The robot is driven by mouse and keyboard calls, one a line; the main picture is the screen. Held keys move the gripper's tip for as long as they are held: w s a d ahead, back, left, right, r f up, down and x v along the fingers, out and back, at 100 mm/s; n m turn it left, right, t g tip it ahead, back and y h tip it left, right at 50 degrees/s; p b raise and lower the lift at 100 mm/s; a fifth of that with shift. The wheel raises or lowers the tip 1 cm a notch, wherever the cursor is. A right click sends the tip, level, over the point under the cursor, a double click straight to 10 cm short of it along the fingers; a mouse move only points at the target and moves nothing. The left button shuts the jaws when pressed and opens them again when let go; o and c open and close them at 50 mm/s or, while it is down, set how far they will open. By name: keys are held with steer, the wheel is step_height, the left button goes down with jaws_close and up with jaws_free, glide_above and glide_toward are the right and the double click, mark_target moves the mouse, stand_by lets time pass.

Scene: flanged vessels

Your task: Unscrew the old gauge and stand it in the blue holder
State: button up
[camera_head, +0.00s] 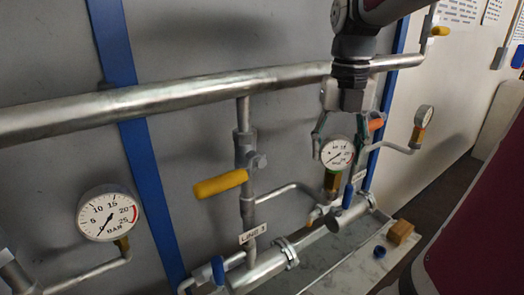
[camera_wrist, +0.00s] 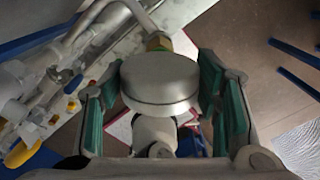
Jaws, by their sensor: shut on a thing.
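The gauge (camera_head: 337,153) has a round white dial and a brass fitting (camera_head: 332,181) below it. My gripper (camera_head: 338,143) comes down from above, with a finger on each side of the gauge, and is shut on it. In the wrist view the gauge's round grey back (camera_wrist: 160,78) sits between the green finger pads, with the brass fitting (camera_wrist: 159,43) beyond it. The gauge looks upright. I cannot tell whether its fitting is still joined to the pipework behind and below it. A small blue cup-like piece (camera_head: 380,252), possibly the holder, is on the ledge at lower right.
A tan block (camera_head: 400,232) stands beside the blue piece on the ledge (camera_head: 350,270). A thick pipe (camera_head: 180,97) crosses behind my arm. A yellow-handled valve (camera_head: 220,184) is left of the gripper. Other gauges are at far left (camera_head: 108,214) and right (camera_head: 423,117).

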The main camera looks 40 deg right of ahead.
steer(key=o, duration=1.5)
steer(key=shift+r, duration=0.15)
step_height(320, 180, up, 12)
steer(key=shift+f, duration=0.1)
